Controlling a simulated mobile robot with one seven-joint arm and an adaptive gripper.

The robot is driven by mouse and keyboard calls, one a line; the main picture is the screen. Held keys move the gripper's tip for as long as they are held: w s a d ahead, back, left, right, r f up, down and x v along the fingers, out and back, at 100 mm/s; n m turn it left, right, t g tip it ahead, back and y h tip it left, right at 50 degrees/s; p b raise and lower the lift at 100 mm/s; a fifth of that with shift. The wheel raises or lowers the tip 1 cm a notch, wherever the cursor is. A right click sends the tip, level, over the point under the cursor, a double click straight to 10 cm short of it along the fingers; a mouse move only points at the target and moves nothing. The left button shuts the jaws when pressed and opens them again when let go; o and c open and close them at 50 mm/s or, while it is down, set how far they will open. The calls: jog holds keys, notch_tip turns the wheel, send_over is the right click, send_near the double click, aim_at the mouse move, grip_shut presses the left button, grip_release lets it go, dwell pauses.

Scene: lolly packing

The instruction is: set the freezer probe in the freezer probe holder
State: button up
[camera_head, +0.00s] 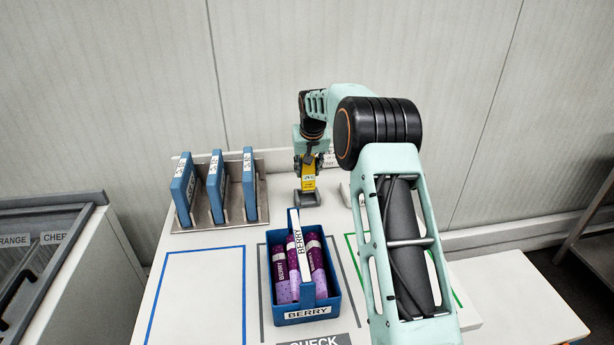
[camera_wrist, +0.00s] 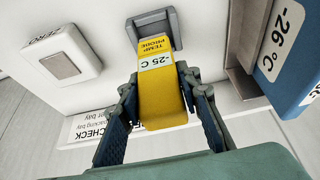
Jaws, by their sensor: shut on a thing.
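The freezer probe (camera_head: 308,183) is yellow, with a label and a -25 C readout that shows clearly in the wrist view (camera_wrist: 160,75). My gripper (camera_head: 307,163) is shut on it; in the wrist view the dark fingers (camera_wrist: 162,98) flank its body. The far end of the probe meets a grey block, seemingly the probe holder (camera_head: 307,199), which also shows in the wrist view (camera_wrist: 172,32). The probe's end overlaps the block in both views. I cannot tell whether it sits inside it or only in front of it.
A rack (camera_head: 235,213) with blue plates (camera_head: 216,185) stands left; one shows -26 °C in the wrist view (camera_wrist: 292,60). A blue BERRY crate (camera_head: 331,305) with purple packs is in front. A white ZERO button box (camera_wrist: 45,68) is near the holder. The blue-outlined area (camera_head: 198,295) is clear.

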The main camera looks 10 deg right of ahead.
aim_at(307, 178)
jog(key=shift+w+a+f, duration=0.15)
jog(key=shift+w+f, duration=0.25)
jog(key=shift+f, duration=1.6)
jog(key=shift+f, duration=0.25)
jog(key=o, duration=1.2)
jog(key=shift+o, duration=0.2)
jog(key=shift+r, duration=0.15)
